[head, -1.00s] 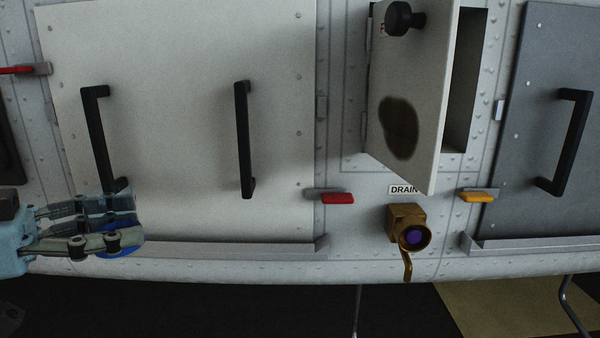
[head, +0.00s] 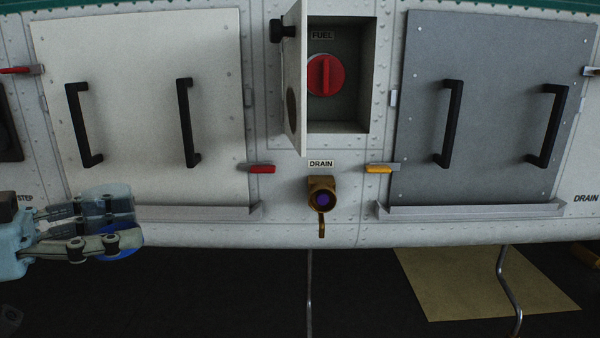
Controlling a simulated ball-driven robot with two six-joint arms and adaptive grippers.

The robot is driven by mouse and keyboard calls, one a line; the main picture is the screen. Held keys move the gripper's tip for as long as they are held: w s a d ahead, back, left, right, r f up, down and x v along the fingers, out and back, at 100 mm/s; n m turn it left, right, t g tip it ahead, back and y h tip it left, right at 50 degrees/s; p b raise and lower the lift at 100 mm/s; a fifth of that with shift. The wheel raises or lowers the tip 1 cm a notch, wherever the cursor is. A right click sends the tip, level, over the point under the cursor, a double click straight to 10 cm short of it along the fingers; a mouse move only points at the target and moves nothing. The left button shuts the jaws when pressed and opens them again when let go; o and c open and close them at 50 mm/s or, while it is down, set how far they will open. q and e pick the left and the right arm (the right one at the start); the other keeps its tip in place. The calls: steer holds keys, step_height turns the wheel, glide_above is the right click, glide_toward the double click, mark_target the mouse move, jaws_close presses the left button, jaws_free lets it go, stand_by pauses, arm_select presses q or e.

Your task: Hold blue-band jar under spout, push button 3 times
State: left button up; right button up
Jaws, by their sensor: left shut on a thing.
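The blue-band jar (head: 122,205) is clear, with a blue band near its bottom. My left gripper (head: 118,226) is shut on it at the left of the head view, in front of the white panel's lower edge. My right gripper is not in view.
An open hatch door (head: 295,85) stands out from the fuel recess (head: 350,100), which holds a red cap (head: 326,75). A red latch (head: 262,169) and a yellow latch (head: 379,169) flank the spout. Ledges (head: 195,212) run below the panels. Space below the spout looks clear.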

arm_select(q)
steer(key=shift+a, duration=0.1)
steer(key=shift+s+f, duration=0.1)
steer(key=shift+s, duration=0.05)
steer(key=f, duration=0.2)
steer(key=s+f+m+g, duration=0.1)
steer(key=shift+f+h, duration=0.3)
steer(key=w+d+f+m+g+h+b, duration=0.15)
steer(key=d+f+b, duration=0.25)
steer(key=f, duration=0.6)
steer(key=w+d+f+m+g+b, duration=0.1)
steer(key=w+d+f+g+b, duration=0.15)
steer(key=f, duration=0.75)
steer(key=w+d+r+m+g+b, duration=0.1)
steer(key=w+d+b, duration=0.2)
steer(key=d, duration=0.6)
steer(key=w+d+r+m+g+b, duration=0.1)
steer(key=w+d+g+b, duration=0.1)
steer(key=d, duration=0.7)
steer(key=shift+w+d+r+h+b, duration=0.15)
steer(key=shift+w+r+h+b, duration=0.3)
steer(key=shift+w+b, duration=0.3)
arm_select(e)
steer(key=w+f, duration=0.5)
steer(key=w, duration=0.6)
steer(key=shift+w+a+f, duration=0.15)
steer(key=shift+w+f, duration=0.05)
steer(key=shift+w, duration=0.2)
